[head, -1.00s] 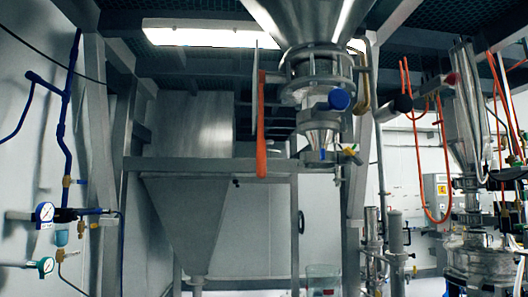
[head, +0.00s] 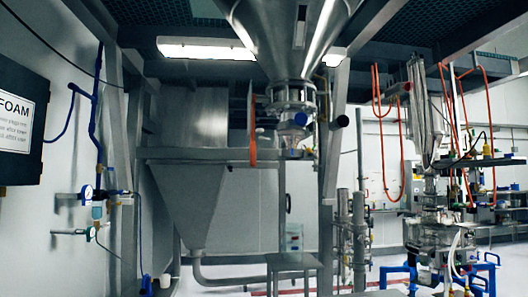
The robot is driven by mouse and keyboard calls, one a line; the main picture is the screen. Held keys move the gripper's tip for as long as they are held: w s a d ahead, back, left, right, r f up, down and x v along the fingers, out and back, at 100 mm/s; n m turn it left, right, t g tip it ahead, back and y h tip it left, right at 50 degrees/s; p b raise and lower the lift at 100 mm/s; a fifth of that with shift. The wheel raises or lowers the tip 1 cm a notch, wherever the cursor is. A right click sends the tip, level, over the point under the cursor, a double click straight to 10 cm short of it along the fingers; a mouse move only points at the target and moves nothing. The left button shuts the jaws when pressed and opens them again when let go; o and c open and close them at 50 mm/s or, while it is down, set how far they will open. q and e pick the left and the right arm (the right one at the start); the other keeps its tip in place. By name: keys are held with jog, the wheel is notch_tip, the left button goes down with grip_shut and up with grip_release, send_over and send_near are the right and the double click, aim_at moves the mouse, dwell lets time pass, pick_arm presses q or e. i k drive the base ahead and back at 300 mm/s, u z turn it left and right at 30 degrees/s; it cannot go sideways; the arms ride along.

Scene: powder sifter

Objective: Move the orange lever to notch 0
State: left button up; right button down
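The orange lever (head: 253,132) hangs upright, with its handle end downward, at the left side of the valve fitting (head: 292,96) under the big steel hopper (head: 290,35). Its lower end is close to the grey frame's crossbar. It is small here, and I cannot read any notch marks or numbers near it. A round blue knob (head: 300,119) sits on the fitting to the lever's right. Neither of my grippers is in view.
A grey frame (head: 200,153) carries a tapered bin (head: 197,205). A metal table (head: 292,262) stands below the hopper. A steel post (head: 335,150) rises to its right. Gauges (head: 87,193) and a FOAM sign (head: 17,123) are at left.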

aim_at(253, 144)
jog(key=z, duration=0.75)
jog(key=i, duration=1.65)
jog(key=u, duration=0.4)
